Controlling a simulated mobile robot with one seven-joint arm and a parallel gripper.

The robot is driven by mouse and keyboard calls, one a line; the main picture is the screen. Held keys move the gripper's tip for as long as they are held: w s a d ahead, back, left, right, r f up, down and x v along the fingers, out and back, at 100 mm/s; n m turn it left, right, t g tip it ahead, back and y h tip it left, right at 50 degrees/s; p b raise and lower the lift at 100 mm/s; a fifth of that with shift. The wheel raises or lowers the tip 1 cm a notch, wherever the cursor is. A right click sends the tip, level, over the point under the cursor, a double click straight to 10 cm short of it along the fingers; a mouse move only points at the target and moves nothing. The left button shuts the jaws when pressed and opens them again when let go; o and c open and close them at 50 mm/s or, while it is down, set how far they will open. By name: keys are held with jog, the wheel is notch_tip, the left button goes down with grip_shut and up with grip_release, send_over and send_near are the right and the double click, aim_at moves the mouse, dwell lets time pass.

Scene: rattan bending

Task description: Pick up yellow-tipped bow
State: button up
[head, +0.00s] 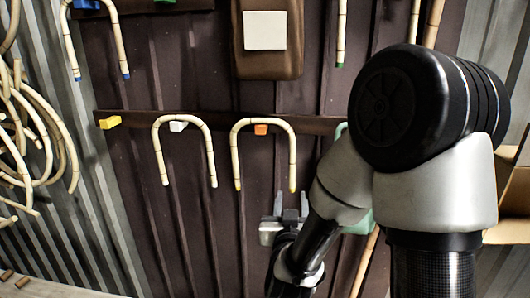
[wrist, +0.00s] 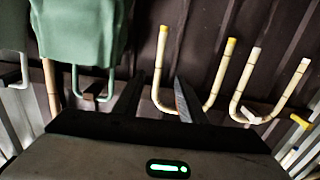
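The yellow-tipped bow (head: 293,155) is a pale U-shaped rattan piece with yellow ends. It hangs with its ends down on an orange peg (head: 261,129) of the wall rail. My gripper (head: 291,204) is just below its right end in the head view, with its fingers apart and nothing between them. In the wrist view the yellow-tipped bow (wrist: 218,76) appears upside down beyond my gripper (wrist: 160,86). The right finger covers part of its bend there. I see no contact with it.
A white-tipped bow (head: 209,155) hangs to the left on a white peg (head: 178,126). A yellow peg (head: 110,122) is bare. A blue-tipped bow (head: 119,45) hangs higher. Green cloth (wrist: 75,30) hangs close beside my gripper. Rattan coils (head: 60,130) hang at far left.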

aim_at(292, 169)
jog(key=w+d, duration=0.1)
jog(key=w, duration=0.3)
jog(key=w+d+p, duration=0.1)
jog(key=w, duration=0.3)
jog(key=w+p, duration=0.1)
jog(key=w, duration=0.2)
jog(key=shift+w+d, duration=0.4)
jog(key=shift+w+d+p, duration=0.15)
jog(key=shift+w+p, duration=0.8)
jog(key=shift+w, duration=1.8)
jog(key=shift+r, duration=0.1)
grip_shut()
